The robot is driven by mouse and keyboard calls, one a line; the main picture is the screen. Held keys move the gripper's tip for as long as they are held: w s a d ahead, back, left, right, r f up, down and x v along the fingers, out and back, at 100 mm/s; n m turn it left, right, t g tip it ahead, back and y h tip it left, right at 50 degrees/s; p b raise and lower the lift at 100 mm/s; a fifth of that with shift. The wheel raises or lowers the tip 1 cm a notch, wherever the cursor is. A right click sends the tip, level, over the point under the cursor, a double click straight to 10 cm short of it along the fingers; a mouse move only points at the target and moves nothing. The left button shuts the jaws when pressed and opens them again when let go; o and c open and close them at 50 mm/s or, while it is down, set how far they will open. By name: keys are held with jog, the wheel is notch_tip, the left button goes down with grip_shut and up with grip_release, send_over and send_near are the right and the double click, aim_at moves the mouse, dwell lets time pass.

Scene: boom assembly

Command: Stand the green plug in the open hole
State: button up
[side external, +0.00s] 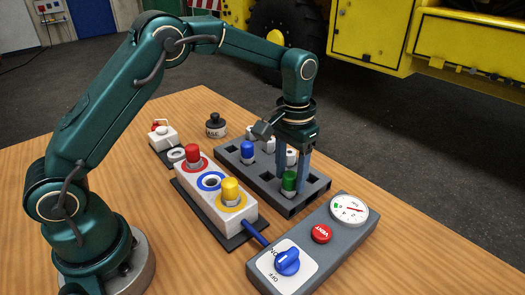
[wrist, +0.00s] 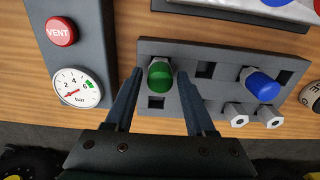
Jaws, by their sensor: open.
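The green plug (side external: 289,182) stands upright in a dark rack (side external: 301,207), near its front end. It also shows in the wrist view (wrist: 160,75). My gripper (side external: 292,184) points down over it, with one finger on each side. In the wrist view my gripper (wrist: 160,80) is open, with visible gaps between the fingers and the plug. The open hole (side external: 211,182) has a blue ring and sits in a pale block (side external: 231,212), between a red plug (side external: 193,156) and a yellow plug (side external: 230,191).
A blue plug (wrist: 262,86) and pale hex fittings (wrist: 237,116) share the rack. A grey panel (side external: 350,235) with gauge, red VENT button and blue knob stands at the right. A dark-topped weight-like object (side external: 215,127) and a small white fixture (side external: 161,137) stand behind the block.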

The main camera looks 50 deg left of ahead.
grip_shut()
jog(key=shift+r, duration=3.3)
jog(key=shift+s+f, duration=0.3)
jog(key=shift+s, duration=0.1)
jog(key=s+a+r+n, duration=0.6)
jog(key=s+a, duration=0.5)
jog(key=shift+s+d+f, duration=0.1)
jog(key=shift+d+f, duration=0.05)
jog(key=shift+f, duration=1.1)
jog(key=shift+d+f, duration=0.1)
jog(key=shift+f, duration=1.15)
